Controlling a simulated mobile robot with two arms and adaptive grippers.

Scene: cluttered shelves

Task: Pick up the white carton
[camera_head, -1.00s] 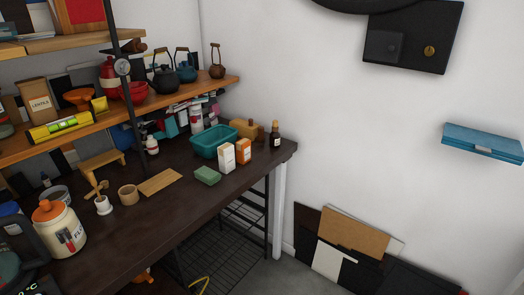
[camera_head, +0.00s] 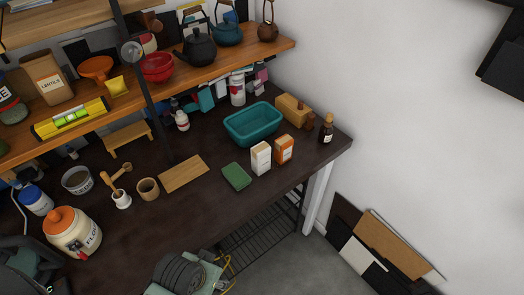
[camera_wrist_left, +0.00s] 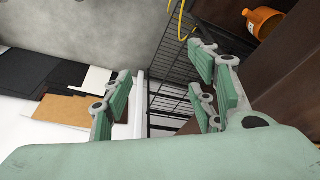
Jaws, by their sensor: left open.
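The white carton (camera_head: 261,158) stands upright on the dark workbench (camera_head: 205,215), near its right end in the head view. An orange and white carton (camera_head: 284,149) stands close on its right, and a green block (camera_head: 237,176) lies to its left. My left gripper (camera_wrist_left: 163,98) is open and empty in the left wrist view, with its green fingers spread. That view shows the floor and a wire rack, not the carton. Part of my arm shows at the bottom edge of the head view, below the bench front and well apart from the carton. My right gripper is not in view.
A teal basin (camera_head: 253,124) stands behind the carton, and a brown bottle (camera_head: 326,129) to the right. A shelf (camera_head: 210,63) with kettles overhangs the back. A wire rack (camera_wrist_left: 172,97) is under the bench. The bench front left of the green block is clear.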

